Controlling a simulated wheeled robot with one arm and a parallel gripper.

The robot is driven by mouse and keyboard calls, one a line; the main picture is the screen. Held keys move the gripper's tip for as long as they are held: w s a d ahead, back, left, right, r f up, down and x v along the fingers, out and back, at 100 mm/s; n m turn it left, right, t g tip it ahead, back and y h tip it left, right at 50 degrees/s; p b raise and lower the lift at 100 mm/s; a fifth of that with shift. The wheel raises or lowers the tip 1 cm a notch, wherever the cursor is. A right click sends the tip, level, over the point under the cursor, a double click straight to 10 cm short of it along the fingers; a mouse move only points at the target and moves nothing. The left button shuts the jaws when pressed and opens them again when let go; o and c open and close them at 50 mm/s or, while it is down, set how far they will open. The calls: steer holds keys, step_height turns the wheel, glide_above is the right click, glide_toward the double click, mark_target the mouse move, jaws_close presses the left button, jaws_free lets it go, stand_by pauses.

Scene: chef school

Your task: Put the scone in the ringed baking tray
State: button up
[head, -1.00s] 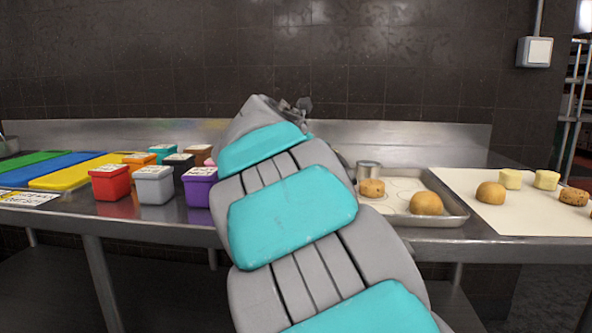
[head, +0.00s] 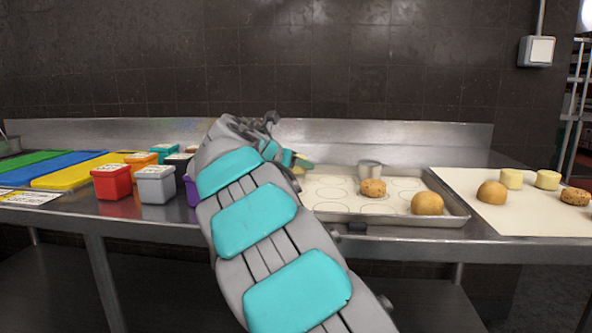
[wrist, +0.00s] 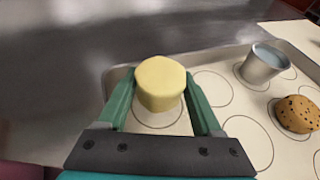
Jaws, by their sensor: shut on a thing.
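The pale yellow, round, flat-topped scone (wrist: 160,84) is between the two green fingers of my gripper (wrist: 160,77), shut on it. In the head view my gripper (head: 298,162) is over the left end of the ringed baking tray (head: 452,203), and only a sliver of the scone shows. In the wrist view the scone is over a ring near the corner of the tray (wrist: 112,78) and covers part of that ring. I cannot tell whether it touches the tray floor.
The tray also holds a metal cup (head: 369,170), a speckled bun (head: 373,188) and a smooth bun (head: 427,203). Several baked pieces lie on the pale sheet (head: 475,190) to the right. Lidded tubs, including a red one (head: 112,182), stand left of my arm.

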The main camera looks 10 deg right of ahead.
steer(key=shift+f, duration=0.6)
steer(key=shift+f, duration=0.2)
steer(key=o, duration=1.4)
steer(key=shift+c, duration=0.2)
steer(key=shift+r, duration=0.1)
steer(key=v, duration=1.2)
